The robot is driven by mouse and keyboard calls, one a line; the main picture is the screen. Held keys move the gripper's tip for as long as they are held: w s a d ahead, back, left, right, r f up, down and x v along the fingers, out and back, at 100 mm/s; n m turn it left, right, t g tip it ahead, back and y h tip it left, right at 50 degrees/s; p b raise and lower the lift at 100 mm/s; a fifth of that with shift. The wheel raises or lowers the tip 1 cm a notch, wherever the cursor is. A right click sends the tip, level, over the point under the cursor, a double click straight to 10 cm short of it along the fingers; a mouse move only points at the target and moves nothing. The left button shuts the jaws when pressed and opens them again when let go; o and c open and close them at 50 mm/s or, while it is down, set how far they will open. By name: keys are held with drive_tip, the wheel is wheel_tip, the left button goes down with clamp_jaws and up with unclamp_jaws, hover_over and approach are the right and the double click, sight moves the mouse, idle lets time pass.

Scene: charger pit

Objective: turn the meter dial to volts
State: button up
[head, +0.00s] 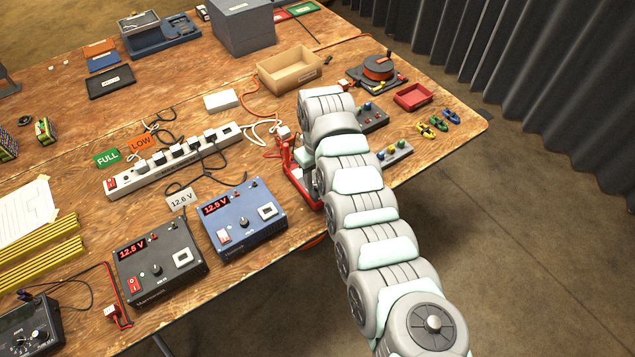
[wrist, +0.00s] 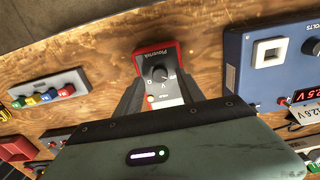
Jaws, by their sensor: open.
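The meter (wrist: 141,62) is a red-edged box with a dark face, seen at the upper middle of the wrist view. Its round black dial (wrist: 160,74) has a pale pointer mark, and a small "V" shows near it; I cannot tell which setting the pointer is on. My gripper (wrist: 160,88) is open, with one dark finger on each side of the meter's lower part. I cannot tell whether the fingers touch it. In the head view, red parts of what looks like the meter (head: 306,192) show beside my arm, which hides the rest.
A blue charger (head: 239,222) and a black charger (head: 160,268) stand to the left of my arm. A white power strip (head: 172,162) with plugs and cables lies behind them. A box with coloured buttons (wrist: 47,92) is at the left in the wrist view. Bare wood surrounds the meter.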

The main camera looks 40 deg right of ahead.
drive_tip(key=shift+f, duration=1.1)
clamp_jaws()
